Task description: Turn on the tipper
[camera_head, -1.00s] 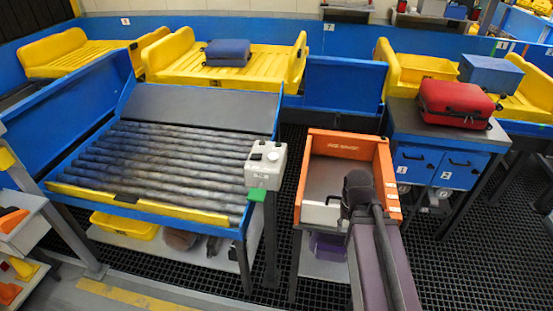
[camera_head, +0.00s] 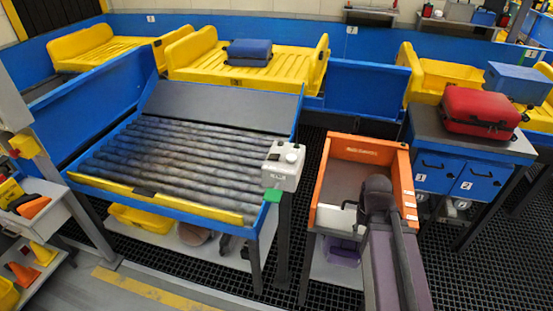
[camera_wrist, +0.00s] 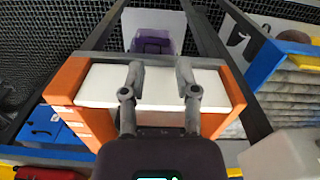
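A roller table with a blue frame (camera_head: 183,207) and grey rollers stands left of centre; I take it for the tipper, but no label confirms this. The box also shows at the lower right of the wrist view (camera_wrist: 284,155). My gripper (camera_wrist: 160,75) is open and empty, fingers apart, over the orange-walled bin with a white panel. In the head view my arm mostly hides it, to the right of the control box and apart from it.
The orange bin (camera_head: 367,148) stands between the roller table and a workbench with blue drawers (camera_head: 447,174). A red suitcase (camera_head: 481,112) lies on that bench. Yellow conveyor trays (camera_head: 248,72) run along the back, one carrying a blue suitcase (camera_head: 249,50). A shelf cart stands at the left edge.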

